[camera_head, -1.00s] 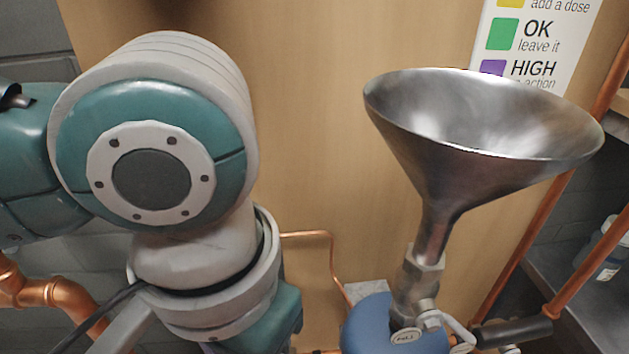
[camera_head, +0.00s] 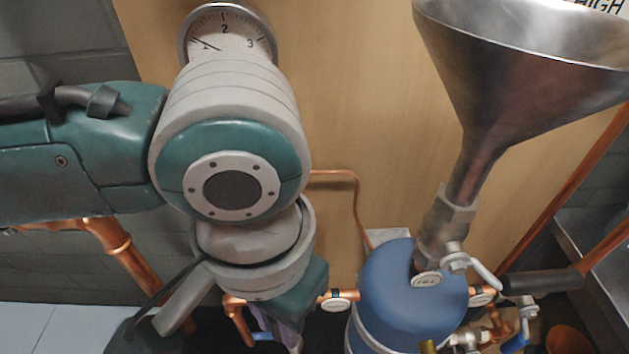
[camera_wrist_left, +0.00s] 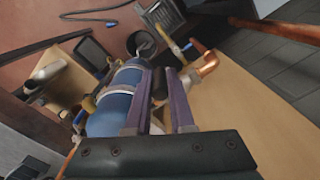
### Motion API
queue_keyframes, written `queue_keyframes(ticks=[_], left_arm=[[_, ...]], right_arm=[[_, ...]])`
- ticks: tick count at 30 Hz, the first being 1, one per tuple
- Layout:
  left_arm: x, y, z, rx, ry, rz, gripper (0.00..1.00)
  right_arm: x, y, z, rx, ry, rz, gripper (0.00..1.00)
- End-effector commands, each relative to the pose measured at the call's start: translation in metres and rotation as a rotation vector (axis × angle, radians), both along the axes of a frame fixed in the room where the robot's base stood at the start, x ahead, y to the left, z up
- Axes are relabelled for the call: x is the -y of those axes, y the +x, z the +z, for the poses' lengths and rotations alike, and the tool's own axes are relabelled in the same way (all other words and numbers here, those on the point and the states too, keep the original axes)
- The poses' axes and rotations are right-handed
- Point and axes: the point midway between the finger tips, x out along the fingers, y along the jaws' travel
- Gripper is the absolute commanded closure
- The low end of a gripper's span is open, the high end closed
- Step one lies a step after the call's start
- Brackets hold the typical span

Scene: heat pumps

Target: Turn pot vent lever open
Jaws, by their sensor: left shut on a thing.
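The blue pot (camera_head: 415,295) stands under the steel funnel, with a tagged valve at its neck. My left gripper (camera_head: 278,328) points down just left of the pot, beside a copper pipe. A bit of blue lever (camera_head: 262,336) shows at its fingers. In the left wrist view the purple fingers (camera_wrist_left: 158,100) reach out beside the blue pot (camera_wrist_left: 118,98). My left gripper is shut on a lever that the fingers and wrist mostly hide; its angle cannot be told. My right gripper is not in view.
The funnel (camera_head: 530,80) rises above the pot. Copper pipes (camera_head: 350,190) run close by. A round gauge (camera_head: 226,35) is on the wooden panel behind my arm.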

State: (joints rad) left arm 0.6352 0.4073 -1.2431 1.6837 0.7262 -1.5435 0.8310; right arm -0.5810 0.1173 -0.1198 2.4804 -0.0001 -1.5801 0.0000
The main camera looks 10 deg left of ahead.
Motion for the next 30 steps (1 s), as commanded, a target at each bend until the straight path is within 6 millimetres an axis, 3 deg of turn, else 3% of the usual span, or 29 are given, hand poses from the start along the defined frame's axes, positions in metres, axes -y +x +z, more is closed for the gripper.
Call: queue_keyframes(ticks=[3,30], left_arm=[[-0.0003,0.0002,0.0001,0.000,0.001,0.000,1.00],[-0.0006,0.0003,0.0002,0.001,0.002,0.001,1.00]], right_arm=[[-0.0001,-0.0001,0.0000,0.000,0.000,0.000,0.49],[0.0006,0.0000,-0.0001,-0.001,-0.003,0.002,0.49]])
